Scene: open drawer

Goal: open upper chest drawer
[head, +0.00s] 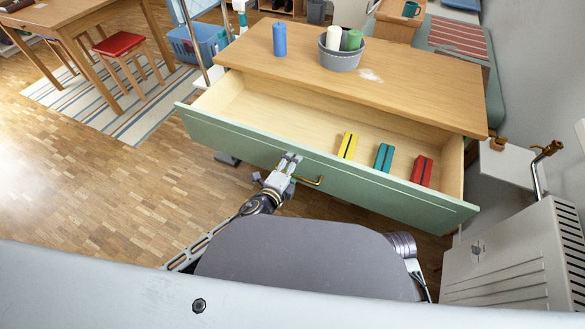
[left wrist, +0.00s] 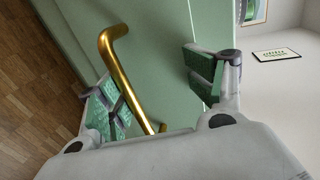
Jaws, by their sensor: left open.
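The chest's upper drawer (head: 230,131) is pulled out, with a pale wooden inside and a green front. A yellow, a teal and a red block-like item lie in its right part. A brass bar handle (head: 312,182) is on the front; it also shows in the left wrist view (left wrist: 118,75). My left gripper (head: 290,158) is at the drawer front by the handle's left end. In the left wrist view its fingers (left wrist: 160,85) are spread apart with the handle between them, nearer the left finger. My right gripper is not in view.
The chest top (head: 420,90) holds a blue candle (head: 279,39) and a grey bowl (head: 340,58) with candles. A white radiator-like unit (head: 515,260) stands at the right. A red stool (head: 118,44) and a striped rug (head: 85,95) are at the left. Open parquet floor lies left of the drawer.

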